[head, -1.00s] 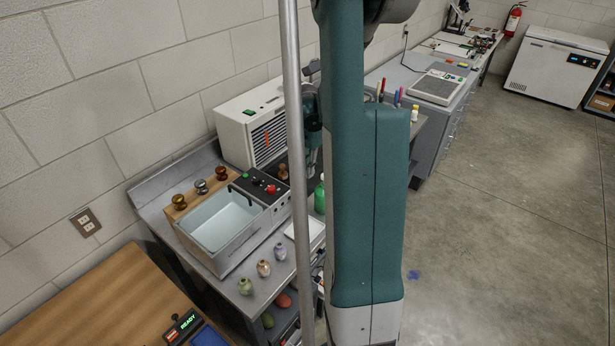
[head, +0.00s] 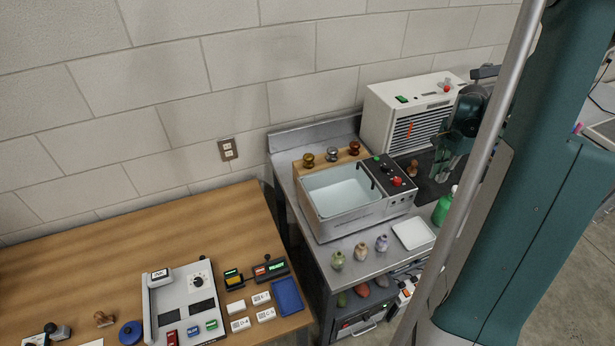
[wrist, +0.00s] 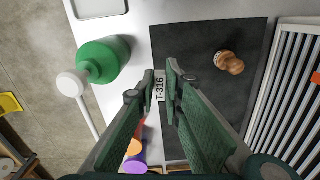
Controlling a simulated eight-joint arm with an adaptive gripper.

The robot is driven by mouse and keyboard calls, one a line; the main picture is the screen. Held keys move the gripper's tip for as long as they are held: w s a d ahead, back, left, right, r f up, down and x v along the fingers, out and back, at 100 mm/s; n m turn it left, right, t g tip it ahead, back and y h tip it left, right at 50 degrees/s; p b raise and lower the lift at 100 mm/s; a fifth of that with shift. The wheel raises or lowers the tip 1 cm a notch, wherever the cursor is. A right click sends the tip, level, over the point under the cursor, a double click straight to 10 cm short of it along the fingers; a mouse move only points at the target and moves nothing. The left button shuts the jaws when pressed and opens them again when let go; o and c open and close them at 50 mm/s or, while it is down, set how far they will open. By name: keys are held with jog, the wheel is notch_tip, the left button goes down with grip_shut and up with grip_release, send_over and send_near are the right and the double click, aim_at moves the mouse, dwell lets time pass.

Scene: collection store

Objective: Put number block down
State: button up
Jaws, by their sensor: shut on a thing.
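My gripper (wrist: 164,82) is shut on a small white number block (wrist: 160,90) marked T-316, seen between the fingertips in the wrist view. Behind the fingers is a dark mat (wrist: 200,50) on the bench, and I cannot tell whether the block touches it. In the head view my gripper (head: 452,165) is over the dark mat (head: 432,190), in front of the white louvred unit. The block cannot be made out there.
A wooden-handled stamp (wrist: 230,63) stands on the mat. A green bottle (wrist: 103,60) is beside it. A basin (head: 342,195), a white tray (head: 413,234) and small vases share the bench. The wooden desk (head: 130,262) at left holds white blocks and a blue pad (head: 287,295).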

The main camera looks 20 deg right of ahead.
dwell(0.3)
notch_tip(320, 180, up, 11)
jog(key=w+a+n+b, duration=0.5)
jog(key=w+a+n, duration=0.3)
jog(key=w+a, duration=1.45)
jog(key=w+a+n+b, duration=0.2)
jog(key=w+a+n, duration=0.15)
jog(key=a, duration=1.25)
jog(key=w+a+n+b, duration=0.2)
jog(key=w+a+n, duration=0.15)
jog(key=a, duration=1.15)
jog(key=w+a+n+b, duration=0.2)
jog(key=a+n, duration=0.2)
jog(key=a, duration=1.2)
notch_tip(320, 180, down, 25)
jog(key=shift+w+d, duration=0.2)
jog(key=shift+d, duration=0.05)
jog(key=shift+f, duration=0.1)
